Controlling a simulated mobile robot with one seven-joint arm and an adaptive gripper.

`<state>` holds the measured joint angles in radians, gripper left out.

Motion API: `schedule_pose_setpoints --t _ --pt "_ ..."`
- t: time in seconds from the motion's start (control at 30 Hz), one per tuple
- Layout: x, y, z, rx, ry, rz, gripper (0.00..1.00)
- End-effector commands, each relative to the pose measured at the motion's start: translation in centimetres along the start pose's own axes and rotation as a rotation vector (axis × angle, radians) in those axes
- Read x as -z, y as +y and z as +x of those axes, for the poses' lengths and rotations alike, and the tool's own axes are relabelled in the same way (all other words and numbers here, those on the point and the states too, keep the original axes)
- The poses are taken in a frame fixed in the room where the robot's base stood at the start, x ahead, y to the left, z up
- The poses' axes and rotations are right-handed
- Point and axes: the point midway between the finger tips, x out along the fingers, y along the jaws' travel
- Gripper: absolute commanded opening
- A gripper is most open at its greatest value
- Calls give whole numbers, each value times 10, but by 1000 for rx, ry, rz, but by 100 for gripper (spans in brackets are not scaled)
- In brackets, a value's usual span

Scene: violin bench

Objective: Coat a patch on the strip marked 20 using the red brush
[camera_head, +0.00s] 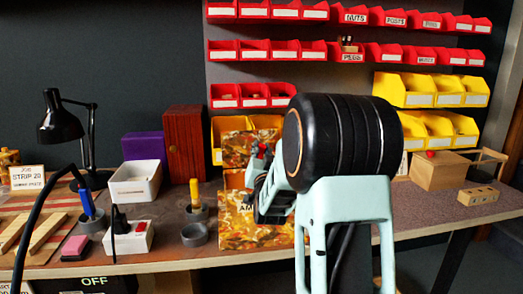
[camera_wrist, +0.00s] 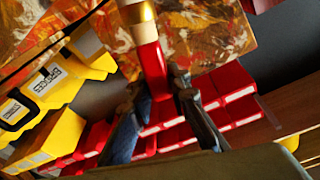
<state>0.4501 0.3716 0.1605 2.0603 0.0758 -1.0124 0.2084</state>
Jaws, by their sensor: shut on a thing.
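My gripper (camera_head: 258,190) is shut on the red brush (camera_wrist: 152,68), which has a red handle and a gold ferrule. The wrist view shows the handle between the two fingers; the bristle end is cut off at the top edge. In the head view only a bit of red shows at the gripper, in front of the orange-brown marbled panels. Wooden strips (camera_head: 45,231) lie on the bench at far left, well away from my gripper. Their numbers cannot be read. A card (camera_head: 27,177) behind them reads "JOB STRIP 20", with a smaller, unclear line below.
A blue-handled brush (camera_head: 88,203) and a yellow-handled brush (camera_head: 195,193) stand in grey pots. Another grey pot (camera_head: 194,235) looks empty. A pink block (camera_head: 75,247), a white box with a red button (camera_head: 128,240), a white bin (camera_head: 135,182) and a black lamp (camera_head: 62,122) stand nearby.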

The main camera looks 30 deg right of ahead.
Motion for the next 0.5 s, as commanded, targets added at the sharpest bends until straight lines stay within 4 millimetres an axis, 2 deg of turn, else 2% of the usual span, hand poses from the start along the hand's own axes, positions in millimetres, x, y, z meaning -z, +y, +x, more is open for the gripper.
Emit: schedule_pose_setpoints --t 0.5 --pt "-5 2 -1 1 1 0 0"
